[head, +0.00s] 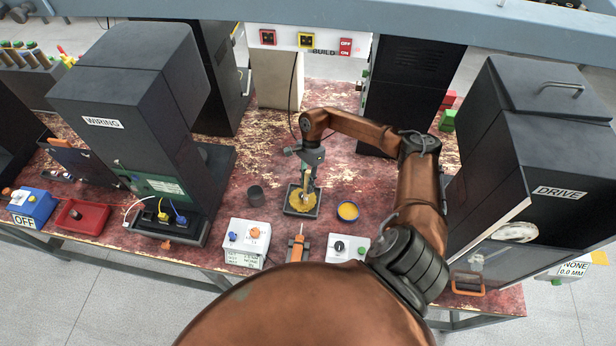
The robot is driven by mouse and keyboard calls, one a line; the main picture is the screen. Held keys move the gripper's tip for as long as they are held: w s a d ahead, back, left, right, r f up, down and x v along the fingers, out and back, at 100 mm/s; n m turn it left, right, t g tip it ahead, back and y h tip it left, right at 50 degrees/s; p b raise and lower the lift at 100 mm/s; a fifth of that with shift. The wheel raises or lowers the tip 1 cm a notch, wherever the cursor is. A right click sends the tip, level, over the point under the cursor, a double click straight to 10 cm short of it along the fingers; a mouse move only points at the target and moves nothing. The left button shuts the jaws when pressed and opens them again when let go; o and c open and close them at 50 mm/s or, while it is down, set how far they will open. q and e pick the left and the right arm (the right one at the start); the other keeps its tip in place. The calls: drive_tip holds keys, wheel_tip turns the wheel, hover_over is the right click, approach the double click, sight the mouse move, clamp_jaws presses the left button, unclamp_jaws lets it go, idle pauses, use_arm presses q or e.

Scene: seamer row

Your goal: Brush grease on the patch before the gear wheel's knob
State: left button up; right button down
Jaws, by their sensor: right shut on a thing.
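My right gripper (308,176) points down over a small square dark tray (288,209) near the middle of the table. It is shut on a slim, pale brush (304,188), whose lower end is at the yellow grease in the tray. I cannot tell whether it touches the grease. The black DRIVE cabinet (560,160) stands at the right. A pale round part, perhaps the gear wheel (516,232), shows partly inside its low front opening. Its knob and the patch cannot be made out. My left gripper is not in view.
White control boxes (248,240) line the front edge. The WIRING cabinet (130,100) stands left. An orange handle (468,285) sits below the DRIVE opening.

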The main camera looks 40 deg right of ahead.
sight(307, 179)
drive_tip(key=shift+r+p, duration=0.3)
drive_tip(key=shift+r, duration=1.05)
drive_tip(key=shift+r+p, duration=0.45)
drive_tip(key=shift+r, duration=0.5)
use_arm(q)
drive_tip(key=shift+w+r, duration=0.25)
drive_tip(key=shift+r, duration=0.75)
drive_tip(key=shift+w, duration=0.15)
